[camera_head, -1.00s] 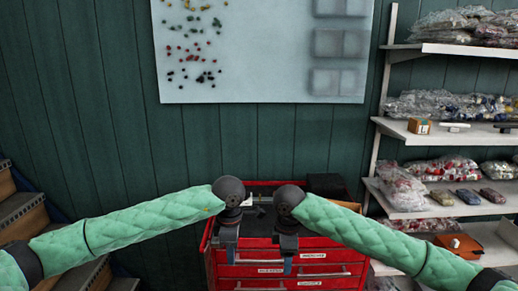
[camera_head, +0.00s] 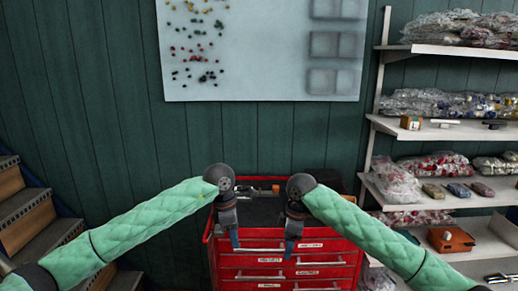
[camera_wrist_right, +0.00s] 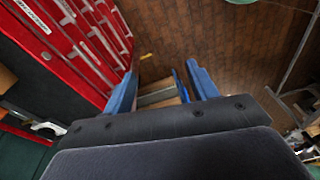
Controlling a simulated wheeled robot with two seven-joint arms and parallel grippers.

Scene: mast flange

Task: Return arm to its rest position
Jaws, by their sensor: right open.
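My two mint-green padded arms reach forward from the lower left and lower right in the head view. My left gripper (camera_head: 234,238) hangs down in front of the red tool cabinet (camera_head: 262,262); its finger gap does not show. My right gripper (camera_head: 290,246) hangs to the right of it, also in front of the cabinet. In the right wrist view, the blue fingers of my right gripper (camera_wrist_right: 162,90) stand wide apart with nothing held between them. The cabinet's red drawer fronts (camera_wrist_right: 75,60) lie to the left of these fingers.
White shelves (camera_head: 447,127) with bagged goods and an orange box (camera_head: 452,240) stand at the right. Wooden steps (camera_head: 24,213) are at the left. A pale board (camera_head: 262,50) hangs on the green wall. Brown floor (camera_wrist_right: 225,40) shows beyond the right gripper.

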